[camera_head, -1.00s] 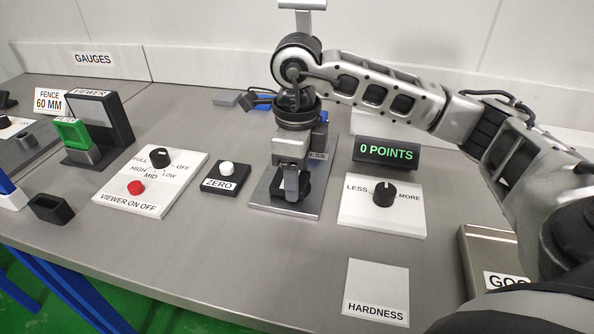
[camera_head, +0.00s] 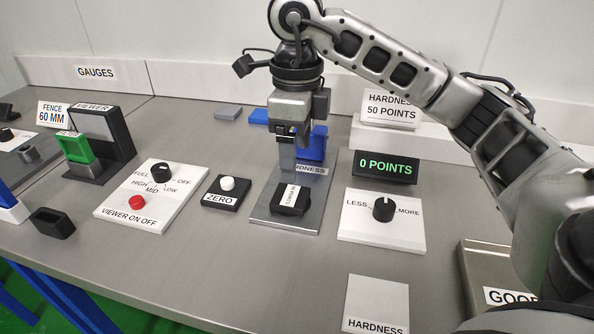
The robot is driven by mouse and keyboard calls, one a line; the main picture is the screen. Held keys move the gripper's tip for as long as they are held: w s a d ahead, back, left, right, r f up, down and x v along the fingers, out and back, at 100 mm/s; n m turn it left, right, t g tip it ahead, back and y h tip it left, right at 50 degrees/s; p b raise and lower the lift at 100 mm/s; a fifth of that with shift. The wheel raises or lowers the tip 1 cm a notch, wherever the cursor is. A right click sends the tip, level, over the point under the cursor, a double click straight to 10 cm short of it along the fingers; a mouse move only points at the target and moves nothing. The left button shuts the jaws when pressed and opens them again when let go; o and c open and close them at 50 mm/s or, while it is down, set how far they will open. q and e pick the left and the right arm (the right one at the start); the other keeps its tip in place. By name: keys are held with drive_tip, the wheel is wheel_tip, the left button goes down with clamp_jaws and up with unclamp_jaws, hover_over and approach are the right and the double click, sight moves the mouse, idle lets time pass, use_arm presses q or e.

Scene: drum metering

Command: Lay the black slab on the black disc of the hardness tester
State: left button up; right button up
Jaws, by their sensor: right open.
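The black slab (camera_head: 290,200), with a white label, lies on the grey base plate area of the hardness tester (camera_head: 262,207). The black disc cannot be told apart from the slab; it is hidden under it if it is there. My right gripper (camera_head: 287,160) is open and empty, pointing down, above and a little behind the slab, clear of it. A blue part of the tester (camera_head: 313,145) shows behind the gripper. My left gripper is not in view.
The 0 POINTS display (camera_head: 386,167) and the LESS/MORE knob panel (camera_head: 355,228) stand right of the tester. The ZERO button box (camera_head: 222,203) stands left. A white HARDNESS plate (camera_head: 377,295) lies in front. The table's front middle is clear.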

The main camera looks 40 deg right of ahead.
drive_tip(key=shift+r+p, duration=0.4)
drive_tip(key=shift+r, duration=1.5)
